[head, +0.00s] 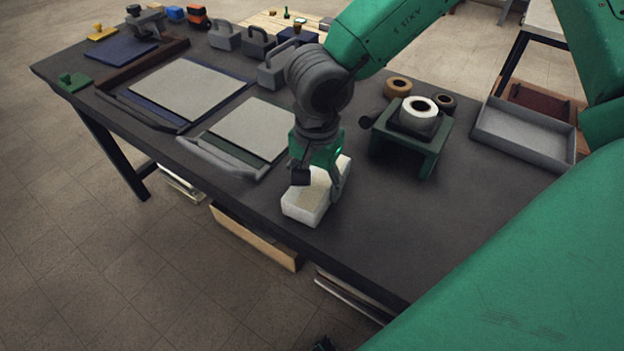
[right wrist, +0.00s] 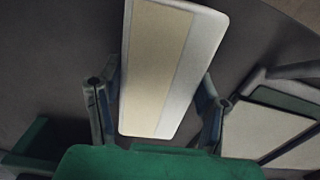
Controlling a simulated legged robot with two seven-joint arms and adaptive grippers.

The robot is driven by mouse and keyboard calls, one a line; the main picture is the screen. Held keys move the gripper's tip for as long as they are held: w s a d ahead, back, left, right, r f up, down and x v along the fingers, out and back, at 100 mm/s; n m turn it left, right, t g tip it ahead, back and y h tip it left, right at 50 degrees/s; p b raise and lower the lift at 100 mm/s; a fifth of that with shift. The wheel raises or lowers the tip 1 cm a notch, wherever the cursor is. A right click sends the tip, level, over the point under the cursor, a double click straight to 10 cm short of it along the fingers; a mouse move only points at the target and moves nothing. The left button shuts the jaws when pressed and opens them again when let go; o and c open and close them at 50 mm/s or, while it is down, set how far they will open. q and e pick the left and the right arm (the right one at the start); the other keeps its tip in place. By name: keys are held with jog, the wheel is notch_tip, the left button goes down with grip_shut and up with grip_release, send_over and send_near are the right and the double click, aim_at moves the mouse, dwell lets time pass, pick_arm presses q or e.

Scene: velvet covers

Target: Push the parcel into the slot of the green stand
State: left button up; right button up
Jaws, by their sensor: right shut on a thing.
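The parcel (head: 303,205) is a white box with a beige band along its top. It lies near the front edge of the dark table. My right gripper (head: 318,186) points down over it and is shut on it, one finger on each side. The right wrist view shows the parcel (right wrist: 158,70) between the two fingers. The green stand (head: 408,148) is to the right of the parcel and apart from it; its slot is the opening under its top, between the legs. My left gripper is not in view.
Tape rolls (head: 418,112) sit on and behind the stand. A grey tray (head: 524,134) lies at the right. Left of the parcel are flat boards (head: 250,131) with grey bars. Grey weights with handles (head: 259,43) stand behind. Bare table lies between the parcel and the stand.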

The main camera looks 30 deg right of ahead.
aim_at(368, 212)
jog(key=shift+s+a+f, duration=0.1)
jog(key=shift+s+f, duration=0.05)
jog(key=shift+s, duration=1.05)
jog(key=shift+s+d+p, duration=0.4)
jog(key=shift+s+d, duration=0.25)
jog(key=shift+s, duration=0.35)
jog(key=shift+s+d+m, duration=0.2)
jog(key=shift+s+d, duration=0.1)
jog(key=shift+s, duration=0.5)
jog(key=shift+s+d+m, duration=0.2)
jog(key=shift+s+d, duration=0.1)
jog(key=shift+s, duration=0.45)
jog(key=shift+s+d+p, duration=0.3)
jog(key=shift+s+p, duration=0.35)
jog(key=shift+p, duration=0.1)
jog(key=shift+s+d+p, duration=0.25)
jog(key=shift+s+p, duration=0.4)
jog(key=shift+p, duration=0.1)
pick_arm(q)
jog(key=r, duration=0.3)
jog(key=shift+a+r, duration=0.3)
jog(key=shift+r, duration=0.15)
pick_arm(e)
jog(key=shift+w, duration=0.1)
